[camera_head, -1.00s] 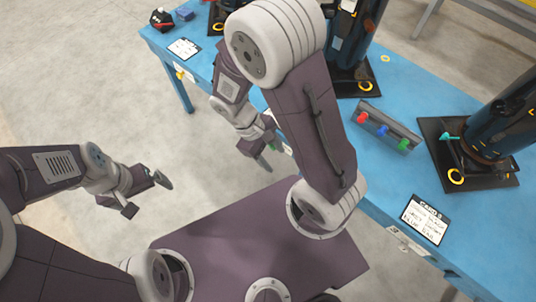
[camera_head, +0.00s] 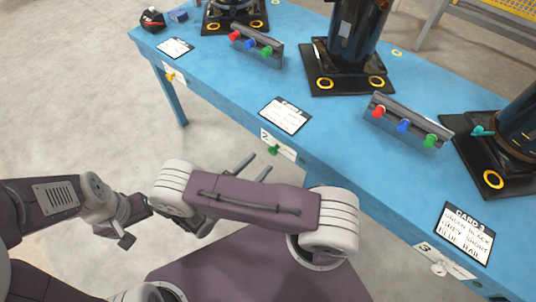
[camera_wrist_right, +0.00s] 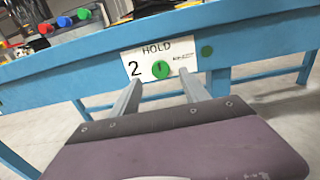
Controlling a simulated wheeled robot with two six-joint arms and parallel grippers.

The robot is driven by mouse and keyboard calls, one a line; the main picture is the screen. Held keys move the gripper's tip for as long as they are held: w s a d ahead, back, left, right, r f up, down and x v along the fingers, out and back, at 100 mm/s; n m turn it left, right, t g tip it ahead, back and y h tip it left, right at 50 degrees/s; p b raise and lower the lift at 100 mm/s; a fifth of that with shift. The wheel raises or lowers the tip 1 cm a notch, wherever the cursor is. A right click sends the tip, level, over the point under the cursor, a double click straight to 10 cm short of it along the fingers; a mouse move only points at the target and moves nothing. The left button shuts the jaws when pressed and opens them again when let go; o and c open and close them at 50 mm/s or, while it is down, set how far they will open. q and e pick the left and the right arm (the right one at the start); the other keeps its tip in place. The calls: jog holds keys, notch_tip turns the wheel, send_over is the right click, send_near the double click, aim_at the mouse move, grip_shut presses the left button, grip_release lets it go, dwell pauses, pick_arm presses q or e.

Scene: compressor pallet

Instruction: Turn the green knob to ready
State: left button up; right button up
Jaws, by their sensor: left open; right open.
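The green knob (camera_head: 274,150) is on the white label plate (camera_head: 290,148) marked 2, on the table's front edge. In the right wrist view the knob (camera_wrist_right: 161,70) is round with a dark mark roughly upright. The plate (camera_wrist_right: 132,57) reads HOLD above it; small print to the right is unreadable. My right gripper (camera_head: 260,162) is open and empty, fingers pointing at the plate. In its wrist view the knob appears between the fingertips, seemingly still beyond them. My left gripper (camera_head: 142,224) is open, low at left, partly hidden by my right arm.
The blue table (camera_head: 215,70) carries dark compressors on black bases, grey bars with red, blue and green pegs (camera_head: 404,126), and cards (camera_head: 285,115). A yellow knob (camera_head: 170,77) and a pale knob (camera_head: 438,269) sit on other edge plates. The floor before the table is clear.

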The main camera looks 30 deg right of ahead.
aim_at(271, 152)
jog(key=x, duration=0.5)
jog(key=shift+d, duration=0.15)
grip_shut()
